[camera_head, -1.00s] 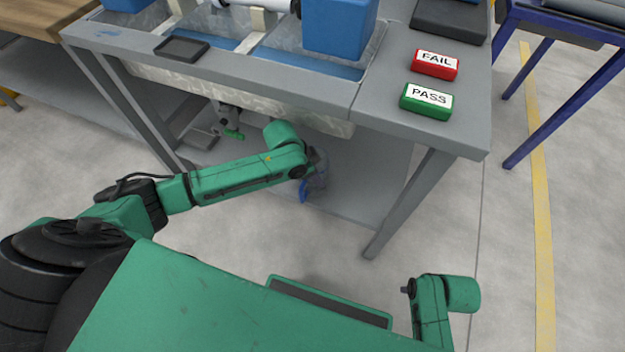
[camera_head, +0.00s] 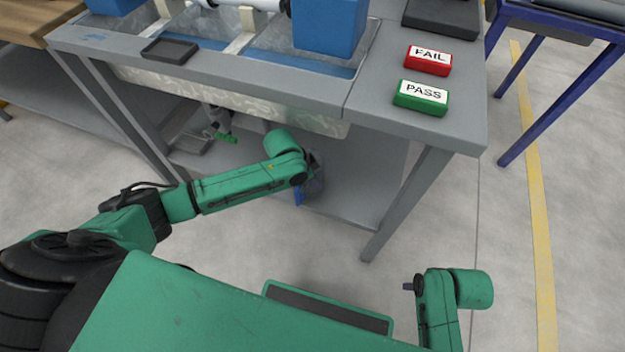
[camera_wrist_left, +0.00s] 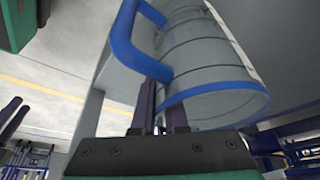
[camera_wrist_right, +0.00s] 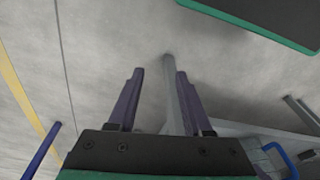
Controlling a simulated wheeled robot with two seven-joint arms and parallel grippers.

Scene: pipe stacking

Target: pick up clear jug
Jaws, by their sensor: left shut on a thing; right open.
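The clear jug (camera_wrist_left: 205,65) has a blue rim and a blue handle (camera_wrist_left: 135,45) and fills the upper part of the left wrist view. In the head view the jug (camera_head: 314,182) is small and mostly hidden behind my left forearm, by the lower shelf of the bench. My left gripper (camera_wrist_left: 152,92) is shut on the blue handle near its end by the rim. My right gripper (camera_wrist_right: 158,80) is open and empty over bare floor. A blue loop that looks like the jug's handle (camera_wrist_right: 283,155) shows at the right wrist view's lower right.
The grey bench (camera_head: 240,85) with its sink stands above my left arm. Its front leg (camera_head: 405,205) is right of the jug. A green-handled valve (camera_head: 225,136) hangs under the sink. PASS (camera_head: 421,97) and FAIL (camera_head: 428,60) blocks sit on top.

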